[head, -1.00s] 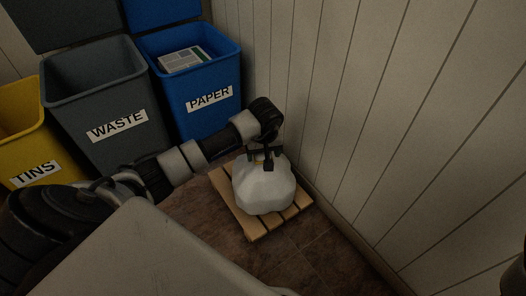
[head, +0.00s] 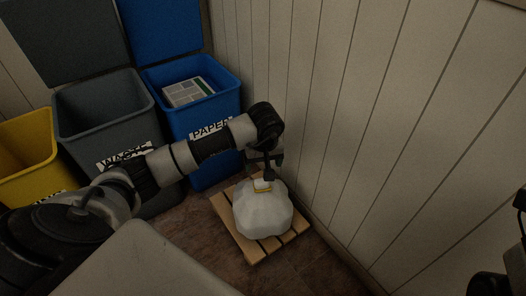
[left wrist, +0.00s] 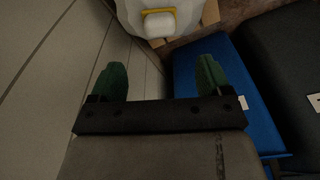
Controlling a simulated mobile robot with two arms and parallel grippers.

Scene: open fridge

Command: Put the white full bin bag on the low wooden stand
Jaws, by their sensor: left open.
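The white full bin bag (head: 263,215), with a yellow tie at its top, sits upright on the low wooden stand (head: 246,247). The stand's slats show around its base. My left gripper (head: 267,170) is just behind the bag's top in the head view. In the left wrist view the left gripper (left wrist: 160,76) is open, its two green fingers apart with nothing between them. The bag (left wrist: 185,18) is beyond the fingertips there, with a gap between. A corner of the stand (left wrist: 211,12) shows beside it.
A blue paper bin (head: 208,98), a grey waste bin (head: 105,110) and a yellow bin (head: 25,150) stand at the left with lids up. A panelled wall (head: 370,110) runs close along the stand's right side. Brown floor is clear in front.

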